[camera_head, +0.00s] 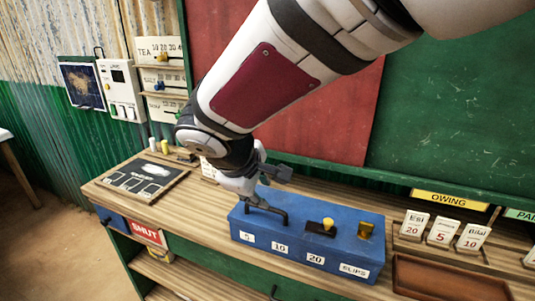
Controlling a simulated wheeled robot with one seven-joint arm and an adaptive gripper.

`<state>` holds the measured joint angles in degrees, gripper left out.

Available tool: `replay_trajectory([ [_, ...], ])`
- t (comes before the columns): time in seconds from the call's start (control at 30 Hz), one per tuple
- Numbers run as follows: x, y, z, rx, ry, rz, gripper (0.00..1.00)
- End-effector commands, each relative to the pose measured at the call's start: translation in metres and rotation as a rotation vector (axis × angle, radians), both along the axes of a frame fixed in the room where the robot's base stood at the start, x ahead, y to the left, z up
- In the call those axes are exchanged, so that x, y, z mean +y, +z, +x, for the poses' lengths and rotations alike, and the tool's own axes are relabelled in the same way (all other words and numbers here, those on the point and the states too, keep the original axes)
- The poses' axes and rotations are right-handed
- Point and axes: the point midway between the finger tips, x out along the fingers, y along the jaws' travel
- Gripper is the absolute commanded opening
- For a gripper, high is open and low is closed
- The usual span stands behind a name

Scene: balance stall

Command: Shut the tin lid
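The blue tin (300,262) is a long box on the wooden counter, with white labels 5, 10, 20 and SLIPS on its front. Its top looks flat and blue, and I cannot tell whether that is a lid lying shut. A black bar-like handle (266,210) is at the left of the top. A yellow knob on a black mount (327,225) and a brass-coloured piece (365,230) are farther right. My gripper (262,184) is just above and behind the handle, over the tin's left end. Its fingertips are partly hidden, and contact with the handle is unclear.
A dark board (146,181) lies on the counter's left. Name cards (442,232) and an empty brown tray (445,281) are close to the tin's right. A SHUT sign (147,233) hangs on the counter front. The green and red wall rises behind.

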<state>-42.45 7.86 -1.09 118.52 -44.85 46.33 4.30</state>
Motion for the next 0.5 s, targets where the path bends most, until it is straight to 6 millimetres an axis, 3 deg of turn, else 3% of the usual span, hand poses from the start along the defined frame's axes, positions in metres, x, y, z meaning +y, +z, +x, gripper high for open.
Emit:
replay_trajectory([
  [0.2,0.009,0.035,-0.022,-0.003,0.001,0.004,0.30],
  [0.5,0.014,0.053,-0.034,0.000,0.000,0.002,0.30],
])
